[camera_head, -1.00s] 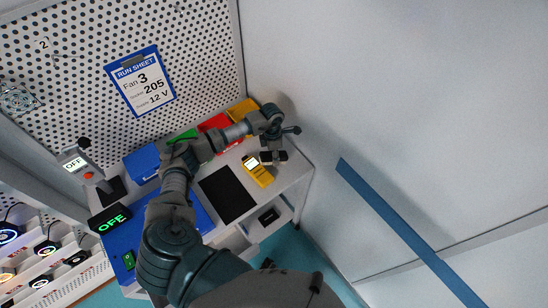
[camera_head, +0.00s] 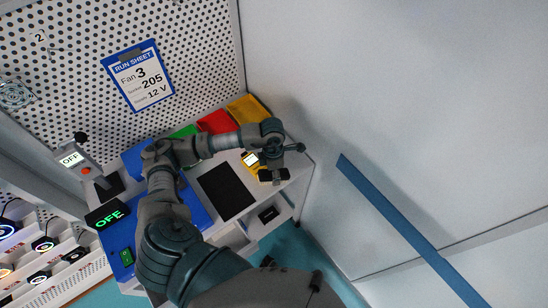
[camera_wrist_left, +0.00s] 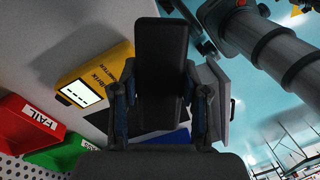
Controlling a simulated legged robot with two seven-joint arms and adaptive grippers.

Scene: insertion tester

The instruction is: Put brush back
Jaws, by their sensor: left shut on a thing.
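My left gripper (camera_head: 272,168) is over the right part of the workbench, pointing down. It is shut on a dark, flat, rounded block, which I take to be the brush (camera_head: 273,175). In the left wrist view the brush (camera_wrist_left: 160,60) stands between the two fingers (camera_wrist_left: 160,100) as a plain black slab; no bristles can be made out. In the head view the brush hides the lower part of the yellow meter (camera_head: 251,160). Whether it touches the bench cannot be told. My right gripper is not in view.
A black mat (camera_head: 227,190) lies left of the meter. Red (camera_head: 216,122), yellow (camera_head: 247,107) and green bins line the back, with a blue bin beside them. A wall stands at the right.

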